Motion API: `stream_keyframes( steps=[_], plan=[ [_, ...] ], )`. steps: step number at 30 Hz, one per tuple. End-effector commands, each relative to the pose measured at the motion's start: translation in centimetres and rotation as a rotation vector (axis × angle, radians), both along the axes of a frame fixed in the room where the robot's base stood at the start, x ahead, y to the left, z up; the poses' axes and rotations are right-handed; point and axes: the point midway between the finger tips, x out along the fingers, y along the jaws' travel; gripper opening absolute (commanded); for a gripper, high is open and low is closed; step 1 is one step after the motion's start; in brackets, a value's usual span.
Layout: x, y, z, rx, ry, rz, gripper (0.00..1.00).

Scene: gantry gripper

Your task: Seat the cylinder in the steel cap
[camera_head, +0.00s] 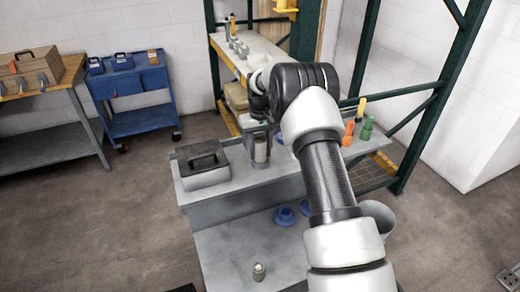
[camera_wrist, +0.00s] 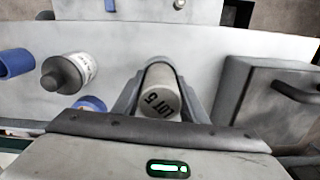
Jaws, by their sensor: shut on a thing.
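My gripper (camera_head: 260,137) is shut on a grey cylinder (camera_head: 261,150) over the grey bench, right of the toolbox. The wrist view shows the cylinder (camera_wrist: 161,92) between both fingers, with "LOT 5" printed on the end facing the camera. Its far end is hidden, so I cannot tell if it touches the bench. A small metallic piece (camera_head: 259,270) stands on the lower grey surface in the head view. I cannot tell whether it is the steel cap. A labelled grey cylinder with a dark grey end (camera_wrist: 66,74) is left of my gripper in the wrist view.
A grey toolbox (camera_head: 204,168) with a dark handle stands close beside my gripper. Blue round pieces (camera_head: 285,215) sit on the lower surface. Orange (camera_head: 349,132) and green (camera_head: 367,128) pieces stand at the right. My arm hides part of the bench. Green rack posts (camera_head: 366,45) rise behind.

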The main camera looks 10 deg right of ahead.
Motion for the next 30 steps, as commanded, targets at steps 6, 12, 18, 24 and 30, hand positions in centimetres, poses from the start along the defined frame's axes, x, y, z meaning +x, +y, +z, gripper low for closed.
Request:
stream_keyframes(
  steps=[6,12,18,24,30],
  plan=[
    [0.1,0.0,0.2,0.0,-0.005,0.0,0.02],
    [0.1,0.0,-0.2,0.0,-0.003,0.0,0.52],
    [0.1,0.0,-0.2,0.0,-0.003,0.0,0.57],
    [0.1,0.0,0.4,0.0,-0.003,0.0,0.57],
    [0.2,0.0,3.4,0.0,-0.009,0.0,0.57]
  ],
)
